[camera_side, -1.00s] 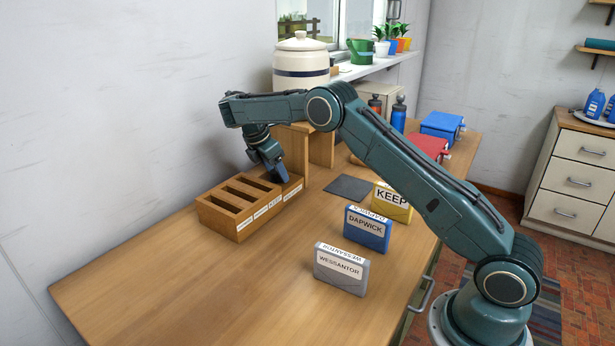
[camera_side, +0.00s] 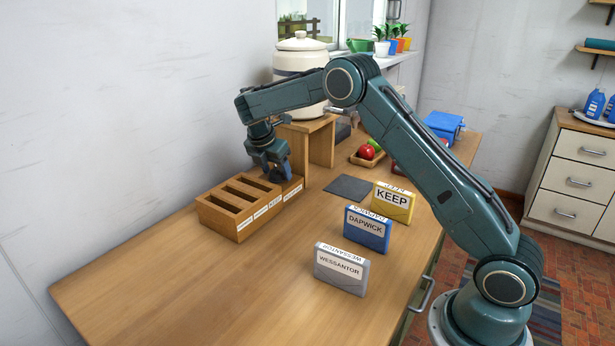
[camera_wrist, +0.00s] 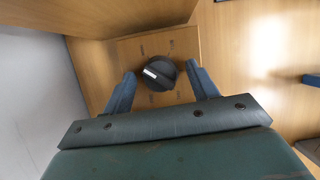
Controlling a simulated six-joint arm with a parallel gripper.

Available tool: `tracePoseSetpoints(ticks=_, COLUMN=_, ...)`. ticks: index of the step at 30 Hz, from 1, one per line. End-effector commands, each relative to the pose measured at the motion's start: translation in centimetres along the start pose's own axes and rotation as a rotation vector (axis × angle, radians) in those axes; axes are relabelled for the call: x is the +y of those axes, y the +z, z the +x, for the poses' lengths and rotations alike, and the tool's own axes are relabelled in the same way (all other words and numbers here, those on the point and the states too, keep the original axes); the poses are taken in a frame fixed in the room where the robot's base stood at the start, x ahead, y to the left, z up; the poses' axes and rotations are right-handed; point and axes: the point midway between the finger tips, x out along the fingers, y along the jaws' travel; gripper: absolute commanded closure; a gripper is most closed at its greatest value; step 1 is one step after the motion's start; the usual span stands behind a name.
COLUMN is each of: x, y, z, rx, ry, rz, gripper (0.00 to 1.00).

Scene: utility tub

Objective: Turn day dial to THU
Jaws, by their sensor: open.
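The black day dial (camera_wrist: 160,74) has a white pointer mark on its left part. It sits on a square wooden panel (camera_wrist: 124,52) with small dark labels around it, too small to read. My gripper (camera_wrist: 161,70) is open, with one blue finger on each side of the dial; I cannot tell if either touches it. In the side view my gripper (camera_side: 278,170) points down at the far end of the slotted wooden box (camera_side: 224,226) and hides the dial.
A wooden stand (camera_side: 322,143) with a striped crock (camera_side: 301,68) on it is close behind my gripper. Grey (camera_side: 340,272), blue (camera_side: 366,232) and yellow (camera_side: 393,204) labelled cases stand to the right. The tabletop in front is clear.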

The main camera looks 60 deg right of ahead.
Motion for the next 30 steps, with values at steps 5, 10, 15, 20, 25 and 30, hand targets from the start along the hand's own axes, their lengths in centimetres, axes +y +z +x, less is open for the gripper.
tracePoseSetpoints(ticks=5, x=-0.2, y=0.1, z=-0.1, rx=0.0, ry=0.056, rz=-0.134, gripper=0.42)
tracePoseSetpoints(ticks=10, x=-0.3, y=0.1, z=0.0, rx=-0.002, ry=0.117, rz=-0.282, gripper=0.42)
tracePoseSetpoints(ticks=15, x=-0.3, y=0.0, z=-2.1, rx=-0.004, ry=0.137, rz=-0.32, gripper=0.42)
tracePoseSetpoints(ticks=20, x=-0.7, y=0.1, z=-4.3, rx=-0.003, ry=0.135, rz=-0.317, gripper=0.42)
tracePoseSetpoints(ticks=25, x=-1.0, y=0.1, z=-6.7, rx=-0.003, ry=0.135, rz=-0.317, gripper=0.42)
tracePoseSetpoints(ticks=30, x=-1.3, y=0.2, z=-9.1, rx=-0.003, ry=0.133, rz=-0.315, gripper=0.42)
